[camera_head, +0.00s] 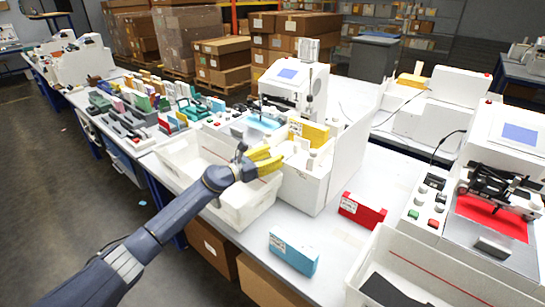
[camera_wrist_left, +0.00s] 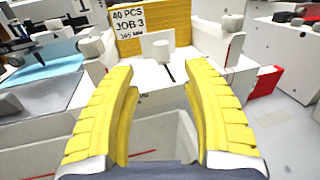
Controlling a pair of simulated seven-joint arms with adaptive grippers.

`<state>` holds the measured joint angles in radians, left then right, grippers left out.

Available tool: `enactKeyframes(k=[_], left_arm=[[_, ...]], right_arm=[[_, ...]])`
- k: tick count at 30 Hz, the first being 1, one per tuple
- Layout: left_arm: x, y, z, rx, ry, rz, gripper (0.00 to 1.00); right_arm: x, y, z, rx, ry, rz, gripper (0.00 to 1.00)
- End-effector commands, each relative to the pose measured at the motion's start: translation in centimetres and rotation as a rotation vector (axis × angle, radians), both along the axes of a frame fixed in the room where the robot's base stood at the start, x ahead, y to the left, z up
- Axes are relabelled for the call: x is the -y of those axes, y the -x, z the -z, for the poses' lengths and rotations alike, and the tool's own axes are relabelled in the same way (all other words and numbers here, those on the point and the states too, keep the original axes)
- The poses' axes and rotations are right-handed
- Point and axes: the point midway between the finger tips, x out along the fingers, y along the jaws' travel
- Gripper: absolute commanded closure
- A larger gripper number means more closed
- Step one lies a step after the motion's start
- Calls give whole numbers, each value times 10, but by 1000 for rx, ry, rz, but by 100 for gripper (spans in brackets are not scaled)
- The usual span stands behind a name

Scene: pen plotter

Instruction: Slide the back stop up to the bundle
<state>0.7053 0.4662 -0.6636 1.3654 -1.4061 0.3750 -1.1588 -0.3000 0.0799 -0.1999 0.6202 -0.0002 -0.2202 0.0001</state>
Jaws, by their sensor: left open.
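The yellow bundle (camera_head: 309,131) stands in the white feeder beside the plotter. In the left wrist view the bundle (camera_wrist_left: 150,28) carries a label reading 40 PCS, JOB 3. A white upright piece with a knob, which looks like the back stop (camera_wrist_left: 161,49), stands in front of the bundle at a dark slot. Whether it touches the bundle is hard to tell. My left gripper (camera_head: 274,160) has yellow fingers and hovers over the feeder's near end. In the left wrist view the gripper (camera_wrist_left: 163,72) is open and empty, its fingers apart on either side, short of the back stop.
A white bin (camera_head: 234,212) stands below my left arm. A red box (camera_head: 362,209) and a blue box (camera_head: 293,251) lie on the bench to the right. The plotter (camera_head: 293,82) stands behind the feeder. Bare bench lies between the two boxes.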

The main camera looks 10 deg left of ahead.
Motion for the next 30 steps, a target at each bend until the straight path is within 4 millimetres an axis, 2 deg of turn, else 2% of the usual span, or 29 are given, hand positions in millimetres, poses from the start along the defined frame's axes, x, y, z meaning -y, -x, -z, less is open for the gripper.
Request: enactKeyframes(k=[1, 5, 11, 13, 21, 26, 30], left_arm=[[0, 0, 0, 0, 0, 0, 53], [-2, -5, -13, 17, -2, -2, 68], [-17, -22, -70, 97, -60, -2, 91], [-20, -23, -85, 57, -55, 23, 99], [-26, -18, -102, -258, 69, 79, 100], [-32, -12, -98, -529, 177, 61, 100], [-38, -5, -88, -782, 288, 10, 100]], right_arm=[[0, 0, 0, 0, 0, 0, 54], [0, 0, 0, 0, 0, 0, 54], [-1, 0, 0, 0, -1, 0, 54], [-1, 0, 0, 0, -1, 1, 54], [-1, 0, 0, 1, -1, 1, 54], [-1, 0, 0, 1, -1, 1, 54], [-1, 0, 0, 1, -1, 1, 54]])
